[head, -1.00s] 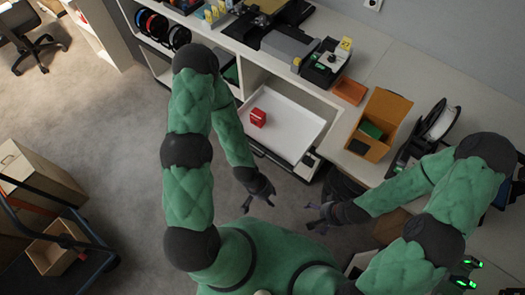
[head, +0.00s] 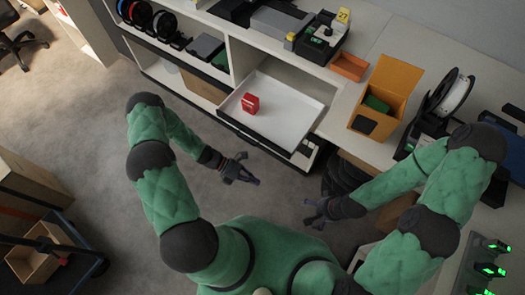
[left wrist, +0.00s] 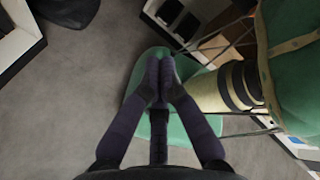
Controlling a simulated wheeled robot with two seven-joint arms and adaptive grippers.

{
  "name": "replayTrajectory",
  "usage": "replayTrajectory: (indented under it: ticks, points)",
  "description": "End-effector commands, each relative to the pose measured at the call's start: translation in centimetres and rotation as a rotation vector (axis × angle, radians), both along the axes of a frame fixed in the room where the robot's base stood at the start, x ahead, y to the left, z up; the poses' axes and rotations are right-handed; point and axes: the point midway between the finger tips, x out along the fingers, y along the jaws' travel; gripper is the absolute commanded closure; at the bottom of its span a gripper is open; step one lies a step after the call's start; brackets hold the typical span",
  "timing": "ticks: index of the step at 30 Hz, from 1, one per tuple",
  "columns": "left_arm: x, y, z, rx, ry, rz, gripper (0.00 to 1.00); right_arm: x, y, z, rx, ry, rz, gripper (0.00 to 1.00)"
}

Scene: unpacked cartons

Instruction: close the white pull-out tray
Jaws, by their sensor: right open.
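The white pull-out tray (head: 291,112) sticks out from the shelf unit at the upper middle of the head view. A small red box (head: 250,104) stands on it near its left side. My left gripper (head: 250,180) is in front of the tray, over the floor, apart from it and empty. My right gripper (head: 309,212) is open and empty, lower and to the right of the left one, also apart from the tray.
A worktop holds an orange carton (head: 386,95), an orange bin (head: 349,66) and a white spool (head: 454,93). Spools and dark boxes stand on the shelf left of the tray. A cart with an open carton (head: 37,254) is at lower left. Grey floor between is clear.

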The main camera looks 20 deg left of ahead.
Motion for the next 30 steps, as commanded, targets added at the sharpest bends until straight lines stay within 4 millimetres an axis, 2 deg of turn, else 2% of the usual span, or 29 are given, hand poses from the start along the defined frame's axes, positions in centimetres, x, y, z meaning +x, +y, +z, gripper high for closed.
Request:
replayTrajectory:
  ticks: [1, 6, 10, 14, 17, 20, 30]
  points:
    - [1.3, 1.4, -1.3, -0.066, 0.079, 0.123, 1.00, 0.0, 0.0, -1.5, 0.000, 0.000, 0.000, 0.04]
    - [5.4, 6.6, -1.5, -0.329, 0.297, 0.449, 1.00, 0.0, 0.0, -3.6, 0.000, 0.000, 0.000, 0.04]
    - [6.9, 9.9, -1.2, -0.479, 0.382, 0.578, 1.00, 0.0, 0.0, -4.5, 0.000, 0.000, 0.000, 0.04]
    - [7.5, 11.4, -0.8, -0.553, 0.416, 0.629, 1.00, 0.0, 0.0, -4.8, 0.000, 0.000, 0.000, 0.04]
    - [7.9, 11.2, -0.6, -0.566, 0.423, 0.634, 1.00, 0.0, 0.0, -4.9, 0.000, 0.000, 0.000, 0.04]
    - [8.4, 10.3, -0.6, -0.565, 0.421, 0.632, 1.00, 0.0, 0.0, -5.1, 0.000, 0.000, 0.000, 0.04]
    - [11.3, 4.7, -0.7, -0.562, 0.421, 0.628, 1.00, 0.0, 0.0, -6.7, 0.000, 0.000, 0.000, 0.04]
